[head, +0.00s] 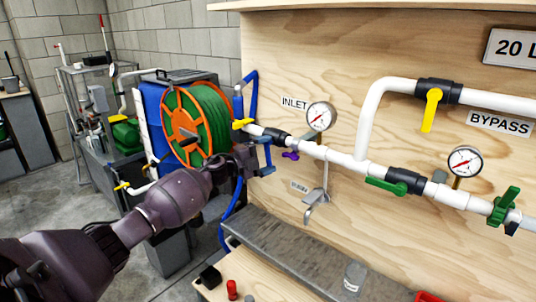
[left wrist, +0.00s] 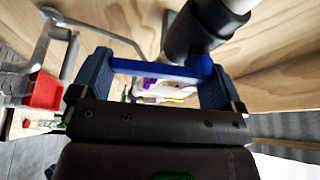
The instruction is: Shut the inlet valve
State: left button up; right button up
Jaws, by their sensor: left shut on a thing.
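The inlet valve (head: 277,136) is a black body on the white pipe, below the INLET label (head: 294,103). In the left wrist view its black body (left wrist: 188,38) shows at the top, with a blue handle (left wrist: 160,69) beneath it. My left gripper (head: 264,156) is at the valve, just below the pipe. In the left wrist view the left gripper (left wrist: 155,80) has one finger at each end of the blue handle, shut on it. In the head view the gripper mostly hides the handle. My right gripper is not in view.
A gauge (head: 321,116) and a small purple handle (head: 290,155) are just right of the valve. A yellow handle (head: 242,124) and a green hose reel (head: 206,122) stand left. A metal tap (head: 314,200) hangs below the pipe, above a grey ledge (head: 290,250).

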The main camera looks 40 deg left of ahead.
pick_arm(q)
jog(key=shift+a+f+m+g, duration=0.1)
jog(key=shift+a+m+g, duration=0.3)
jog(key=shift+m, duration=0.6)
jog(key=shift+y, duration=0.3)
jog(key=o, duration=0.9)
jog(key=p+v, duration=0.1)
jog(key=v, duration=1)
jog(key=shift+w, duration=0.1)
